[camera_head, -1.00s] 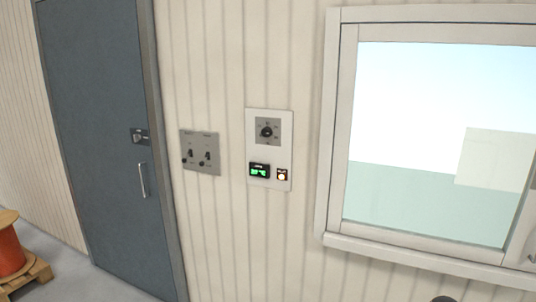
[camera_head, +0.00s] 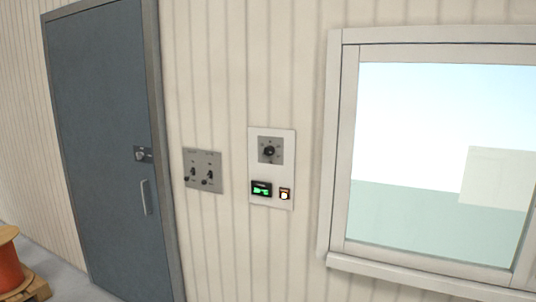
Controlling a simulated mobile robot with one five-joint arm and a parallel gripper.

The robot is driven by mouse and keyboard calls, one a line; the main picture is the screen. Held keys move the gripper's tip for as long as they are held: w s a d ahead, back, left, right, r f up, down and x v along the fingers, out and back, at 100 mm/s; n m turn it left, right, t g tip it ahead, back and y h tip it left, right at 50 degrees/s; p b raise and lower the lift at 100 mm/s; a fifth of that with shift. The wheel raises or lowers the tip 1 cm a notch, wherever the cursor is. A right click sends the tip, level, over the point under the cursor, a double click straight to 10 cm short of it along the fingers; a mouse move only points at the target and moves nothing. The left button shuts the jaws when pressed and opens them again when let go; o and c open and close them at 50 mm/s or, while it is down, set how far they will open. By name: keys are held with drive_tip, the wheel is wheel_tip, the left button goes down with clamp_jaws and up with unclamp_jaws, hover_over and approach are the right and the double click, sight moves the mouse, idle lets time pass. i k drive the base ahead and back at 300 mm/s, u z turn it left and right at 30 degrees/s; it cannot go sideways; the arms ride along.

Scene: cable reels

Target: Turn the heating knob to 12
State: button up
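A round black knob (camera_head: 269,151) sits on a grey square plate in the upper part of a white wall panel (camera_head: 257,206). Marks ring the knob, but they are too small to read, and I cannot tell where it points. Below it on the panel are a small display with green glowing digits (camera_head: 261,188), unreadable here, and a lit square button (camera_head: 285,194). My gripper is not in view.
A grey switch plate (camera_head: 203,171) with two black toggles is left of the panel. A closed blue-grey door (camera_head: 100,140) with a handle (camera_head: 146,197) is further left. A framed window (camera_head: 430,150) is right. An orange reel (camera_head: 9,268) on a pallet stands at lower left.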

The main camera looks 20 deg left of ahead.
sight(269, 150)
drive_tip(key=u, duration=0.9)
drive_tip(key=i, duration=1.2)
drive_tip(key=k, duration=0.1)
drive_tip(key=u, duration=2.65)
drive_tip(key=k, duration=0.9)
drive_tip(key=z, duration=0.05)
